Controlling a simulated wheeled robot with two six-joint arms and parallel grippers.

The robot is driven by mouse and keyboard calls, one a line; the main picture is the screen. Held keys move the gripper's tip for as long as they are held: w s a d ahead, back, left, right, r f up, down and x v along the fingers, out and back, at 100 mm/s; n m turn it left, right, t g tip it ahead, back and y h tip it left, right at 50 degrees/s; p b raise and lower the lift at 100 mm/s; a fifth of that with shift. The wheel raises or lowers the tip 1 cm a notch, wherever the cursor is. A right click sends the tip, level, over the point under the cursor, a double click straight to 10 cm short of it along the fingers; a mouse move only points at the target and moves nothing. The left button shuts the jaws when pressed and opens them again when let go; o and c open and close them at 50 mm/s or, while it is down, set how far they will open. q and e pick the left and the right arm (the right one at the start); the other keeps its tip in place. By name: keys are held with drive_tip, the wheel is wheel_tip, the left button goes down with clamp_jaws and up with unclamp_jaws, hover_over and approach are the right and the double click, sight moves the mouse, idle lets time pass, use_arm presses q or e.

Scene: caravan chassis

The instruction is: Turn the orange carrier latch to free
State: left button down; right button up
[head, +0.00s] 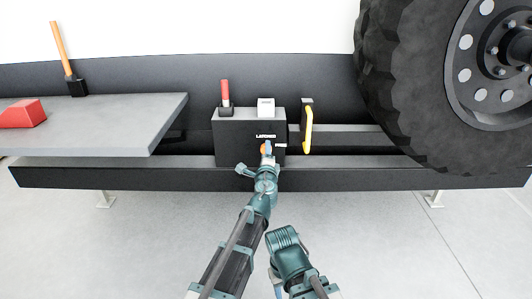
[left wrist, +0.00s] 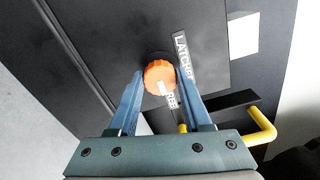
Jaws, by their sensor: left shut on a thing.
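The orange carrier latch (head: 264,149) is a round knob on the front of a dark box (head: 232,139). It also shows in the left wrist view (left wrist: 157,72). My left gripper (left wrist: 158,78) is shut on the latch, with one blue finger on each side of it; it also shows in the head view (head: 266,153). A white LATCHED label (left wrist: 181,55) is beside the knob, and a second label (left wrist: 172,101), partly hidden, is by its lower right edge. I cannot tell for certain which label the knob points to. My right gripper's fingers do not show.
A red-handled tool (head: 225,92) and a white block (head: 266,107) are on the box top. A yellow handle (head: 308,130) is close to its right. A grey shelf (head: 120,115) is left, a large tyre (head: 415,90) right. The floor in front is clear.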

use_arm(q)
drive_tip(key=shift+s, duration=0.1)
drive_tip(key=shift+c, duration=1.7)
unclamp_jaws()
